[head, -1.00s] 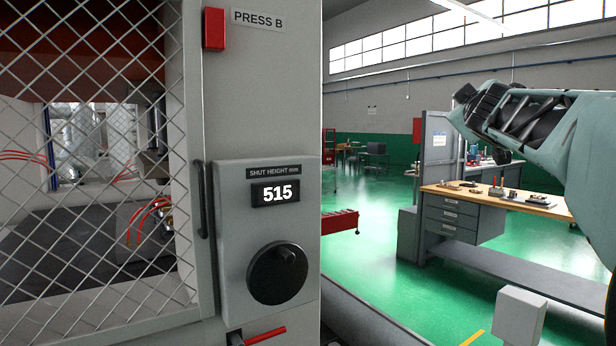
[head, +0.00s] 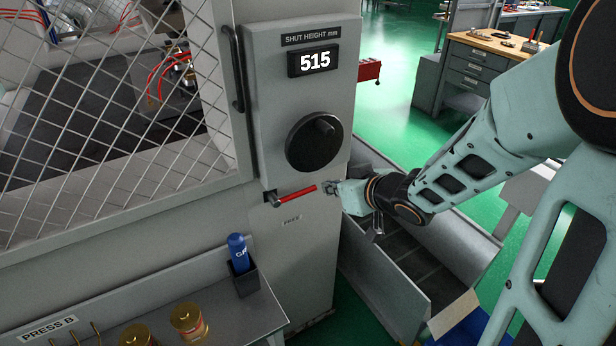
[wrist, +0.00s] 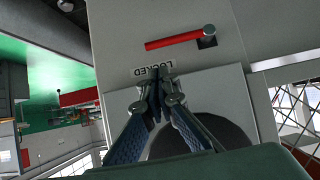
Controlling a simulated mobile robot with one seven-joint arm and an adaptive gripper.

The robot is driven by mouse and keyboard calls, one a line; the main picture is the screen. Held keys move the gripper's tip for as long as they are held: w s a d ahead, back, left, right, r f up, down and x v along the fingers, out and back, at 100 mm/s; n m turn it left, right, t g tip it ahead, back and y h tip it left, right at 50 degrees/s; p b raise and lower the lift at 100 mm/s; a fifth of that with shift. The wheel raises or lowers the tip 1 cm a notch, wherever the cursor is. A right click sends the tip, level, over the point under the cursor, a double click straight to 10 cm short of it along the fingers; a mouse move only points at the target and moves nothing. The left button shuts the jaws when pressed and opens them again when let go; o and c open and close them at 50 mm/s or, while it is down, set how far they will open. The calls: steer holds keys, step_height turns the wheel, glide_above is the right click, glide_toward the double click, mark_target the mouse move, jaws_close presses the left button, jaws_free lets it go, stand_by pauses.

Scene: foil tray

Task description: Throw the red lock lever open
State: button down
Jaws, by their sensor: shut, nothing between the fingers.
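The red lock lever (head: 296,194) lies roughly sideways on the press front, its pivot at the left and free end at the right in the head view. It also shows whole in the wrist view (wrist: 174,41), where the picture is upside down. My gripper (head: 330,187) is beside the lever's free end. In the wrist view my fingertips (wrist: 160,74) are together and empty, over the LOCKED label. I cannot tell whether they touch the panel.
The black dial (head: 314,142) and the 515 display (head: 314,60) are above the lever. A shelf (head: 215,318) with brass parts and a blue bottle (head: 238,253) is at lower left. A grey open trough (head: 410,250) runs below my arm. The mesh guard (head: 120,120) is left.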

mark_target(311, 188)
steer(key=shift+s+a+f, duration=0.15)
steer(key=shift+s+a, duration=0.05)
steer(key=shift+s, duration=0.1)
steer(key=b+x, duration=0.3)
steer(key=x, duration=0.7)
steer(key=shift+a, duration=0.15)
stand_by(0.4)
steer(key=shift+f+y, duration=0.2)
steer(key=shift+y, duration=0.1)
